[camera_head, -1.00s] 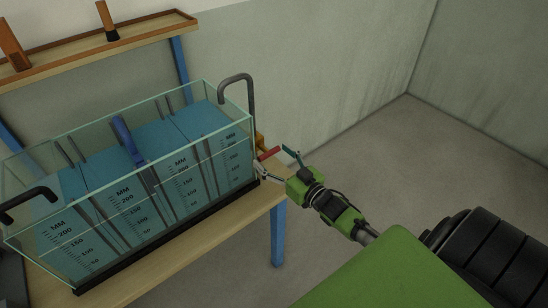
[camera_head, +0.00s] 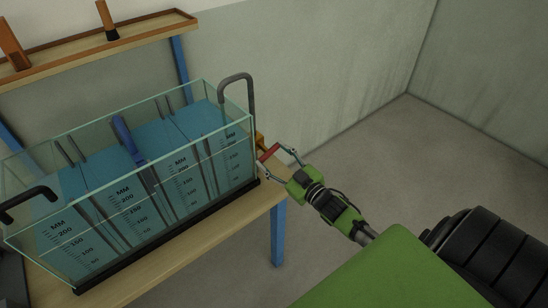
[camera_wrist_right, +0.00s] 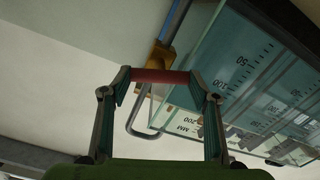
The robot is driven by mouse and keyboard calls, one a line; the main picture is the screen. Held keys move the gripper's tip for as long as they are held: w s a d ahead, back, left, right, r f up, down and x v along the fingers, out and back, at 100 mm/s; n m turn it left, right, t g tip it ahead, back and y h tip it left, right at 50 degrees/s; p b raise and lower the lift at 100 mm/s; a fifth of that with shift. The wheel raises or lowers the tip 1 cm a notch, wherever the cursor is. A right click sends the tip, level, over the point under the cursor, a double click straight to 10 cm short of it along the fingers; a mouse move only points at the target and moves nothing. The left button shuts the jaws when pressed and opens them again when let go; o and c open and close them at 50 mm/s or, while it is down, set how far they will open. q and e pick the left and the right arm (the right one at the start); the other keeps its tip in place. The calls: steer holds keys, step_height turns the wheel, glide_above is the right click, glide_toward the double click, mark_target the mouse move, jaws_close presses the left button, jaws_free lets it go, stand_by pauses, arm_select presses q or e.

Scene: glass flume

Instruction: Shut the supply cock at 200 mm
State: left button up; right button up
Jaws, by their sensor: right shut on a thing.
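The glass flume (camera_head: 190,180) stands on the bench, filled with blue water to the upper part of its MM scales; I cannot read the exact level. The supply cock is at its right end: an ochre body (camera_head: 260,141) with a red lever (camera_head: 269,153). My right gripper (camera_head: 272,157) is shut on the red lever, with one finger at each end. In the right wrist view the red lever (camera_wrist_right: 160,76) spans between the two fingertips, and the ochre body (camera_wrist_right: 160,54) lies just beyond it. My left gripper is not in view.
A grey bent pipe (camera_head: 250,95) hooks over the flume's right end, close to the lever. A dark pipe (camera_head: 28,200) hooks over the left end. A blue gate (camera_head: 128,140) stands inside. A wooden shelf (camera_head: 150,28) is behind. The floor on the right is clear.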

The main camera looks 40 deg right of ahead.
steer(key=o, duration=1.1)
steer(key=s, duration=1.2)
steer(key=shift+d, duration=0.45)
